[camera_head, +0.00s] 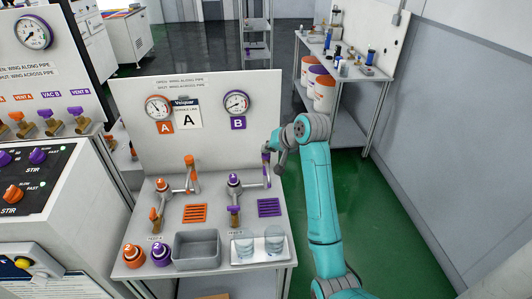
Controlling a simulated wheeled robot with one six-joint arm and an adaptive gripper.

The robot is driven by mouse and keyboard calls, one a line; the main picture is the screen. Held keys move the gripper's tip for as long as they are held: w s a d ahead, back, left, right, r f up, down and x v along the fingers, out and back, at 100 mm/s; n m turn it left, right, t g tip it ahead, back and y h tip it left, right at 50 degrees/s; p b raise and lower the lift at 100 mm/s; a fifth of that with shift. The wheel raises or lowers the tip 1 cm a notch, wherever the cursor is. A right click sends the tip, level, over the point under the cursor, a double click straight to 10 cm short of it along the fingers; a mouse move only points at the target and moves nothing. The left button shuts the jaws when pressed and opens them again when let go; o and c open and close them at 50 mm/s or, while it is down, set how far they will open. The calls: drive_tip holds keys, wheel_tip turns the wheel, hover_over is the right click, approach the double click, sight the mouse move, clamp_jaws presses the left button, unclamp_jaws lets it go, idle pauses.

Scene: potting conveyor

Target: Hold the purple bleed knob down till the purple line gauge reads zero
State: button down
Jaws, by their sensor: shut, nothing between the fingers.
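The purple-rimmed gauge (236,103) is on the upright white panel above the purple B label (238,123). Its dial is too small to read exactly. A purple-topped knob (234,180) stands on the purple line's pipework, and I take it as the bleed knob. A purple wing handle (234,209) sits in front of it. A purple upright pipe (266,170) rises to the right. My gripper (281,166) is at the end of my teal arm, beside this pipe, right of the knob and apart from it. It is small here and looks shut and empty.
The orange line, with its gauge (158,107) and knob (161,185), is on the left. A grey bin (197,250), orange and purple bottles (161,254) and a white tray (287,251) with two glasses line the bench front. Green floor lies open to the right.

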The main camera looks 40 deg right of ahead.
sight(268, 155)
drive_tip(key=shift+r, duration=0.95)
drive_tip(key=shift+r, duration=0.1)
drive_tip(key=shift+r, duration=2.4)
